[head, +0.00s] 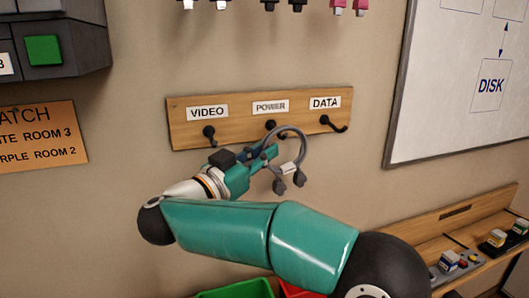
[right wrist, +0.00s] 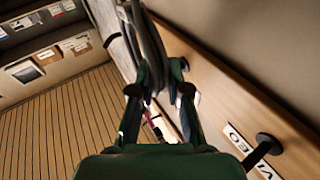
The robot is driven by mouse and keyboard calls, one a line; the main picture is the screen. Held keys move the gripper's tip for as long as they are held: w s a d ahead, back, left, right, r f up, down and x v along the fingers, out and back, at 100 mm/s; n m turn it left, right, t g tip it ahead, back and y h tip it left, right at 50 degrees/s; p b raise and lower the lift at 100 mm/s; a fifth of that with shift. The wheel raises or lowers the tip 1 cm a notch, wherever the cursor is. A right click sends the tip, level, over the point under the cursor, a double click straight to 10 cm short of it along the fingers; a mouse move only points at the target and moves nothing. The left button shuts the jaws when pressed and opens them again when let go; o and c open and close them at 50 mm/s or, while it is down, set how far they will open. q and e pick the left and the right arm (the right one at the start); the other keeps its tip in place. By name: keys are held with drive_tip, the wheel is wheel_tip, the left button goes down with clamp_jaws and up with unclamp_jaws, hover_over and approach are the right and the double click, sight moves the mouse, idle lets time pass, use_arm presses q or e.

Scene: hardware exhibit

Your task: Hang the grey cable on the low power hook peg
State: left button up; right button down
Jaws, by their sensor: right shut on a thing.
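A wooden board (head: 178,128) on the wall carries three black hook pegs under the labels VIDEO, POWER and DATA. The power hook peg (head: 271,125) is the middle one, partly hidden behind the cable. The grey cable (head: 303,139) is a loop with dark plug ends hanging below and a pale tag. My right gripper (head: 269,153) is shut on the grey cable, just below the power peg. In the right wrist view the cable (right wrist: 153,45) runs between the fingers (right wrist: 158,85). I cannot tell whether the loop is around the peg. My left gripper is out of view.
The video peg (head: 209,132) is left of my gripper and the data peg (head: 335,124) is to its right. More cable ends hang above. A whiteboard (head: 455,90) is at right, above a wooden shelf (head: 450,222). A green bin (head: 235,290) is below.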

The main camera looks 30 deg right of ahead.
drive_tip(key=c, duration=1.1)
unclamp_jaws()
drive_tip(key=shift+o, duration=0.2)
drive_tip(key=shift+a, duration=0.15)
